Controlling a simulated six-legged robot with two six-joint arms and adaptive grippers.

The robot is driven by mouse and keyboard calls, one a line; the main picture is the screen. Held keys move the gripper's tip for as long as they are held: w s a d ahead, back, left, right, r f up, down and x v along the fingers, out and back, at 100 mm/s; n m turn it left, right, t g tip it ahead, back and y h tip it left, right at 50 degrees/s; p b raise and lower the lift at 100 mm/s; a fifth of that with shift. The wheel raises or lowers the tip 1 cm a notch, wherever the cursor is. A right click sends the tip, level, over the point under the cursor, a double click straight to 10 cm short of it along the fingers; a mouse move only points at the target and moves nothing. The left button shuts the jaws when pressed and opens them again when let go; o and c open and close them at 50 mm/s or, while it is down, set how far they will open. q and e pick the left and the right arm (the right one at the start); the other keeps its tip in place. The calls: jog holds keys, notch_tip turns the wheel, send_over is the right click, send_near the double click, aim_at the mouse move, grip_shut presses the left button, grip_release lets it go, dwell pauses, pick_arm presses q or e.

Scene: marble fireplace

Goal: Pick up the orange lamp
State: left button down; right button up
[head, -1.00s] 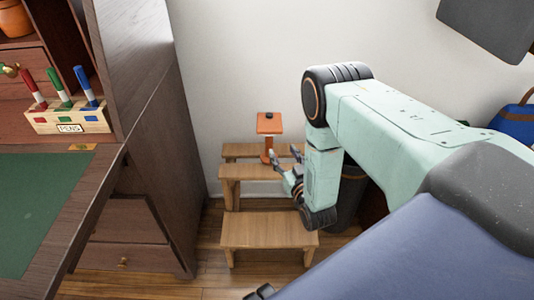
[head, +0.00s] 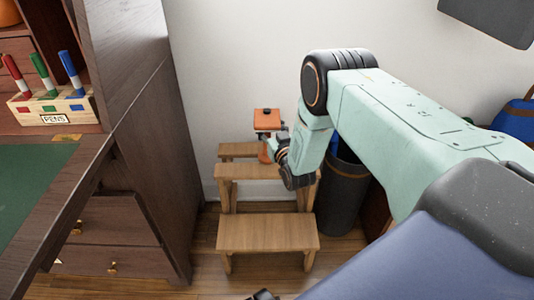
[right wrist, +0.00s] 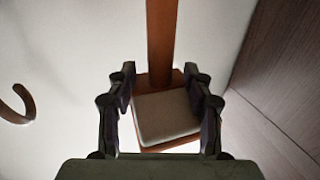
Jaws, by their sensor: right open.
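The orange lamp (head: 267,118) stands upright on the wooden step stool, with a flat square head on a thin post. My right gripper (head: 267,137) is at the lamp, just below its head, and partly covers the post. In the right wrist view the lamp (right wrist: 161,45) shows its orange post and a pale panel under its head. The open fingers of my right gripper (right wrist: 160,75) are on either side of it in that picture, with gaps visible. The lamp's base is hidden in the wrist view.
The wooden step stool (head: 268,232) stands against the white wall. A dark desk cabinet (head: 135,130) with a pen holder (head: 52,108) is at the left. A dark bin (head: 344,195) stands to the right of the stool. A blue bag (head: 515,122) is farther right.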

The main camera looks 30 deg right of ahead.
jog(key=shift+w+d, duration=0.1)
jog(key=shift+w, duration=0.25)
grip_shut()
dwell(0.3)
jog(key=shift+r, duration=0.1)
dwell(0.3)
